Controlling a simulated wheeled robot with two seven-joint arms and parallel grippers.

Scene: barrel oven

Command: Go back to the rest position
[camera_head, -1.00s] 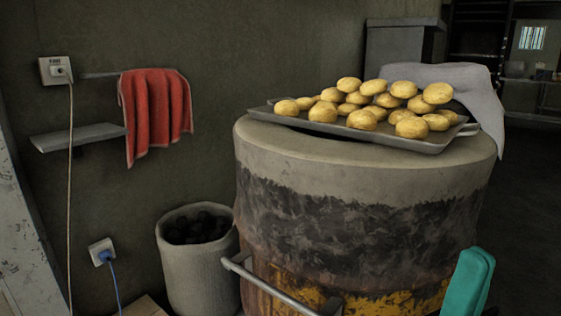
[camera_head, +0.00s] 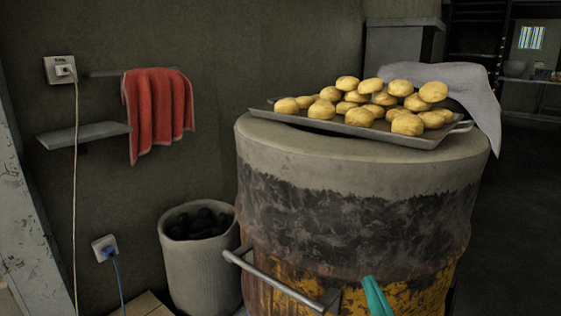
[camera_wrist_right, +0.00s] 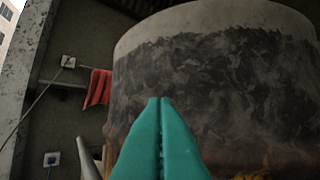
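My right gripper (camera_head: 376,298) shows as a green tip at the bottom of the head view, in front of the barrel oven (camera_head: 350,215). In the right wrist view its two green fingers (camera_wrist_right: 160,102) are together with nothing between them. The oven's dark, sooty wall (camera_wrist_right: 220,85) fills much of that view behind the fingers. My left gripper is in neither view.
A metal tray (camera_head: 425,141) piled with bread rolls (camera_head: 352,97) sits on the oven top, with a grey cloth (camera_head: 470,85) behind it. A metal handle (camera_head: 275,282) juts from the oven front. A bin of charcoal (camera_head: 195,260) stands left, below a red towel (camera_head: 158,112).

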